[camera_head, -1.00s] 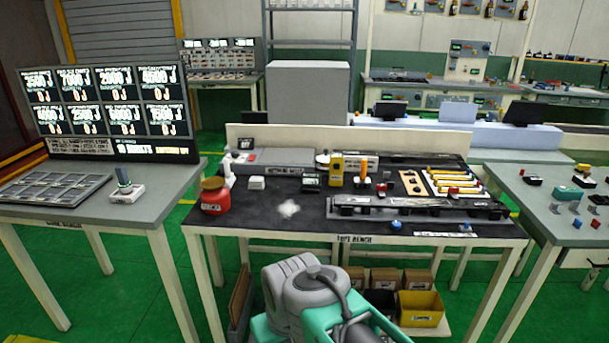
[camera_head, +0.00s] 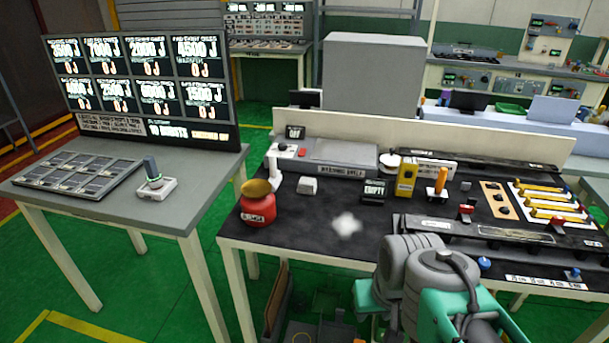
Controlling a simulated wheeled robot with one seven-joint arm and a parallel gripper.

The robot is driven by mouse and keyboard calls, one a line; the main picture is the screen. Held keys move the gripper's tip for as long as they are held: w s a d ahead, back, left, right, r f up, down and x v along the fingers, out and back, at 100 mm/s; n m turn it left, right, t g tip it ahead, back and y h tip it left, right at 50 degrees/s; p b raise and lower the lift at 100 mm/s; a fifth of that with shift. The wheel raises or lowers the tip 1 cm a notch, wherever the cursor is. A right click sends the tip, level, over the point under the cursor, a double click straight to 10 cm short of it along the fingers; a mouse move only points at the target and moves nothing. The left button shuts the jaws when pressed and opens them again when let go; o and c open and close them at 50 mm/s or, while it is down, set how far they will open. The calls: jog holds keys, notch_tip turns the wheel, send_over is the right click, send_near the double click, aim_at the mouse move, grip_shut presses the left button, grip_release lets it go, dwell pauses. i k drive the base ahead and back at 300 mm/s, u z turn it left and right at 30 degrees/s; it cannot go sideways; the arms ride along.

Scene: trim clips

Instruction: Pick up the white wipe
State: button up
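The white wipe (camera_head: 346,224) is a small crumpled white piece lying on the dark top of the bench (camera_head: 300,222), near its front edge. It lies to the right of a red container (camera_head: 257,208). My arm shows at the bottom right, in front of the bench, to the right of the wipe and apart from it. My gripper's fingers cannot be seen in this view.
A small white block (camera_head: 307,186) and a dark box marked empty (camera_head: 374,190) stand behind the wipe. A long dark rail (camera_head: 500,235) lies to the right. A grey table (camera_head: 190,190) with a display board (camera_head: 145,95) stands left. The bench top around the wipe is clear.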

aim_at(307, 185)
jog(key=u, duration=0.5)
jog(key=i, duration=0.6)
jog(key=u, duration=0.75)
jog(key=i, duration=0.55)
